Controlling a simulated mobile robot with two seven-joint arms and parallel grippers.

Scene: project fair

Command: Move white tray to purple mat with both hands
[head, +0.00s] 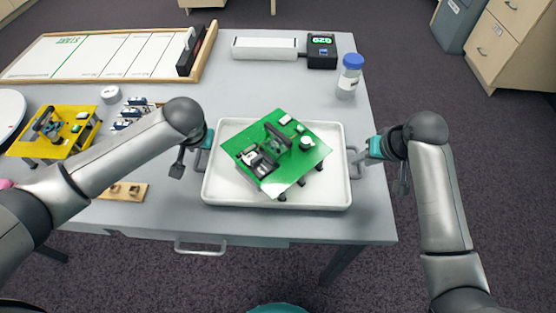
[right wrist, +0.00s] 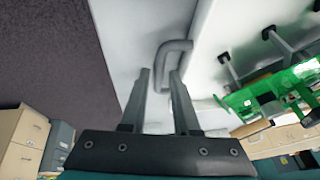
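The white tray (head: 212,190) lies flat on the grey table, with grey handles at its left and right ends. A green board (head: 305,163) carrying small parts sits in it on dark legs. My left gripper (head: 200,157) is at the left handle; its fingers are too small to tell open or shut. My right gripper (head: 362,160) is at the right handle (head: 352,163). In the right wrist view its fingers (right wrist: 157,75) are apart, and the handle (right wrist: 176,48) shows at and between their tips, with gaps. I see no purple mat.
A blue-capped bottle (head: 348,78) stands behind the tray's right end. A yellow board (head: 62,130) and a wooden strip (head: 125,191) lie to the left. A whiteboard (head: 100,55), white bar (head: 265,48) and green-digit display (head: 322,50) are at the back. Table right of the tray is clear.

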